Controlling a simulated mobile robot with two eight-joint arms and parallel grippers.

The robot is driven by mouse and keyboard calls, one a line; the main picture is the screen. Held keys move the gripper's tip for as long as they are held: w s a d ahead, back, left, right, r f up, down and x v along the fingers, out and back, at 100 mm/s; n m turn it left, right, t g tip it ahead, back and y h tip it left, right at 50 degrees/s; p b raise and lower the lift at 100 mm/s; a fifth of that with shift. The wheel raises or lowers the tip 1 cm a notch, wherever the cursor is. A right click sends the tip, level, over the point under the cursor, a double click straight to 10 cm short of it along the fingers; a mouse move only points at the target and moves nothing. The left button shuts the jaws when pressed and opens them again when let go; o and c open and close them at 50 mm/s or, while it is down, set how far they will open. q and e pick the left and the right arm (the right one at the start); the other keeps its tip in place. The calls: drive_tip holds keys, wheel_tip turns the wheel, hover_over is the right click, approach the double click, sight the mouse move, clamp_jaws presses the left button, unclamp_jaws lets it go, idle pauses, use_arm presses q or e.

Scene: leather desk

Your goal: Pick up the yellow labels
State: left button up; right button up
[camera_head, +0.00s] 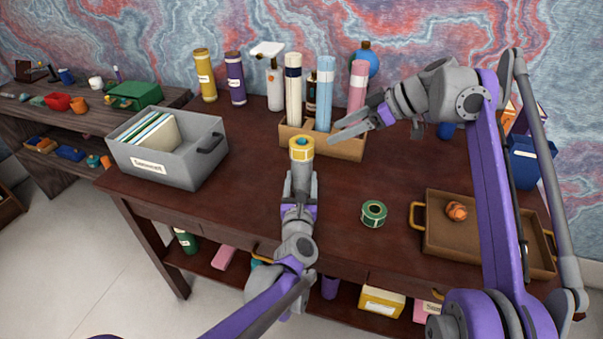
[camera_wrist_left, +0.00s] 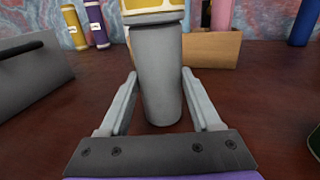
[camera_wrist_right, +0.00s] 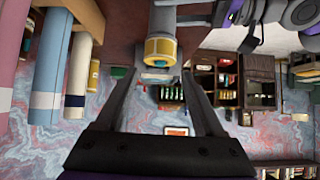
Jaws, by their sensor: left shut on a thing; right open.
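A yellow label band with white patches (camera_head: 301,151) sits around the top of an upright grey cylinder (camera_wrist_left: 158,75). The band also shows in the left wrist view (camera_wrist_left: 155,14) and in the right wrist view (camera_wrist_right: 161,50). My left gripper (camera_head: 300,182) is shut on the grey cylinder, below the yellow band. My right gripper (camera_head: 345,128) is open and empty, up and right of the band, its fingers pointing left. In the right wrist view the band appears beyond the fingertips, between their lines, and apart from them.
A wooden holder (camera_head: 347,147) with tall rolls stands just behind the cylinder. A grey bin (camera_head: 200,165) of papers is at left. The desk's middle front is clear.

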drive_tip(key=shift+o, duration=1.2)
drive_tip(key=shift+a+m, duration=0.15)
drive_tip(key=shift+m, duration=0.25)
drive_tip(key=shift+o, duration=0.8)
drive_tip(key=shift+w+a+m+t, duration=0.15)
drive_tip(key=shift+m+t, duration=0.15)
drive_tip(key=shift+m, duration=0.4)
drive_tip(key=n+t+h, duration=0.4)
drive_tip(key=n+t, duration=0.5)
drive_tip(key=n, duration=2)
approach(304, 147)
drive_tip(key=w, duration=0.1)
drive_tip(key=shift+g, duration=0.3)
drive_tip(key=x, duration=0.6)
drive_tip(key=shift+w, duration=0.1)
drive_tip(key=shift+x, duration=2.65)
